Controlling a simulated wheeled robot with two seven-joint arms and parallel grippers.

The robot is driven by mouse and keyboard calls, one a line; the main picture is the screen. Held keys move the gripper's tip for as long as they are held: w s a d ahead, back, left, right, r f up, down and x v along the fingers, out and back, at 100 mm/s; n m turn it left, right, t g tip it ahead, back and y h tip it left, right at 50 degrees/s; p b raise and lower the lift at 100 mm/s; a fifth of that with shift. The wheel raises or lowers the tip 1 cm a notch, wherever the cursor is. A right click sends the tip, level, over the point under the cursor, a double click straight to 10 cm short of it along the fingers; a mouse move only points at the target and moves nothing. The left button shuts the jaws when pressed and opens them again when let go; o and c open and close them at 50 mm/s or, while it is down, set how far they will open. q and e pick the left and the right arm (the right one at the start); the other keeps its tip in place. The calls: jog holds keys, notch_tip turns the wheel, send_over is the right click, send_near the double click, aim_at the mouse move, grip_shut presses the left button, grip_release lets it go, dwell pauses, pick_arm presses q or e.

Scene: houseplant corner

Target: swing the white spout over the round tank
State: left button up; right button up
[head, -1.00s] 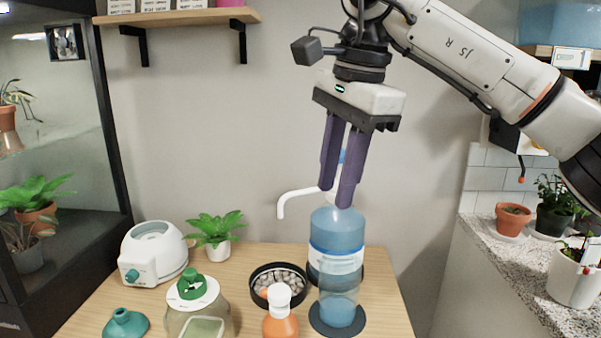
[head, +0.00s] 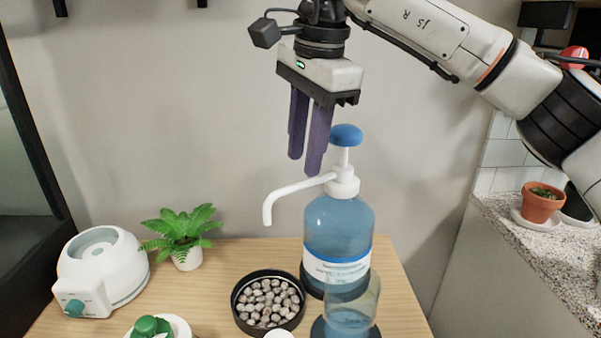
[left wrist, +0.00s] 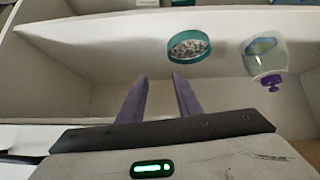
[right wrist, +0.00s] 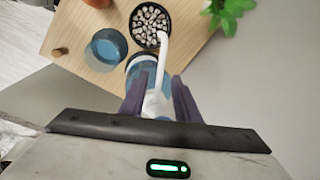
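The white spout (head: 297,187) sits on a blue pump bottle (head: 338,235) with a blue knob and points left, its bent tip hanging above the table's back part. What looks like the round tank (head: 351,318), a clear round vessel with blue liquid, stands in front of the bottle; it also shows in the right wrist view (right wrist: 105,50). The spout points away from it, towards the pebble dish. My right gripper (head: 305,165) is open, fingertips just above the spout; in the right wrist view its fingers lie either side of it. My left gripper (left wrist: 160,82) is open and empty.
A black dish of pebbles (head: 268,303) stands left of the bottle. A fern (head: 180,232) and a white appliance (head: 100,268) stand further left. The left wrist view shows a teal pebble dish (left wrist: 188,47) and a purple-topped bottle (left wrist: 263,58) by pale panels.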

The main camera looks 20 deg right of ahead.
aim_at(300, 184)
jog(key=shift+w+a+f, duration=0.1)
jog(key=shift+w+f, duration=0.15)
jog(key=shift+f, duration=0.85)
jog(key=shift+w+f, duration=0.25)
jog(key=shift+f, duration=0.85)
jog(key=shift+c, duration=0.4)
grip_shut()
